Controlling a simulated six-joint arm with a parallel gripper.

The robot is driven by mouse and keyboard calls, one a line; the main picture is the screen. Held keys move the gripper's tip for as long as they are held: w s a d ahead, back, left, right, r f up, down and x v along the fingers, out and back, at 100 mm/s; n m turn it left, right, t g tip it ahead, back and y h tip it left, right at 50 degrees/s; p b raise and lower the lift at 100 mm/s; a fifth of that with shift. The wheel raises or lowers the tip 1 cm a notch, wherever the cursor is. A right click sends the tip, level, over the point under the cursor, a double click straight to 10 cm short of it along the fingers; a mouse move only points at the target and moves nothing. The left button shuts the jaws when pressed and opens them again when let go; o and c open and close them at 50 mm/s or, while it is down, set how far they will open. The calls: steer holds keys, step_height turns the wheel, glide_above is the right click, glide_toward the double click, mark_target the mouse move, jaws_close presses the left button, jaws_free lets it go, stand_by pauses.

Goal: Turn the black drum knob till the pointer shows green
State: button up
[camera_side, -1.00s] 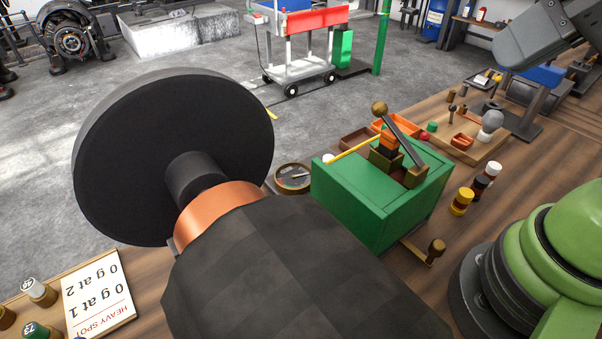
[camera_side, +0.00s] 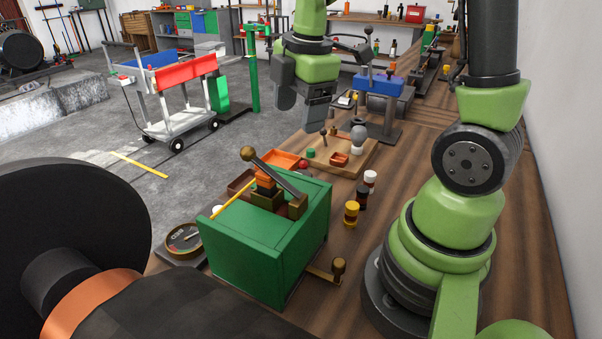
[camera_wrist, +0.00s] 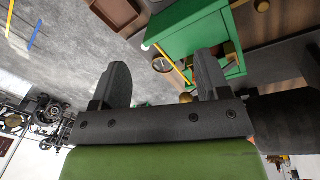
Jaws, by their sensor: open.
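A big black disc with a stub shaft (camera_side: 65,275) and a copper collar (camera_side: 88,300) fills the lower left of the side view. I cannot tell whether it is the drum knob. A round dial (camera_side: 184,238) lies beside the green box (camera_side: 265,250); its pointer and colour are too small to read. My gripper (camera_side: 302,108) hangs behind the box, above the far bench, apart from the things there. In the wrist view my gripper (camera_wrist: 165,85) has its two fingers apart with nothing between them.
The green box carries a ball-ended lever (camera_side: 275,172) and a side crank (camera_side: 329,272). Small black, yellow and white pots (camera_side: 351,213) stand right of it. A wooden board (camera_side: 347,168) with small parts lies behind. Bare bench top shows to the right.

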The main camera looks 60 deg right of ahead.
steer(key=d+f+n, duration=0.1)
steer(key=d+f+n+g, duration=0.1)
steer(key=f+n, duration=0.1)
steer(key=w+d+f+n, duration=0.1)
steer(key=f+n, duration=0.1)
steer(key=shift+f+g, duration=0.15)
steer(key=shift+g, duration=0.15)
step_height(320, 180, down, 10)
steer(key=shift+r, duration=0.2)
steer(key=shift+c, duration=0.2)
steer(key=c, duration=0.9)
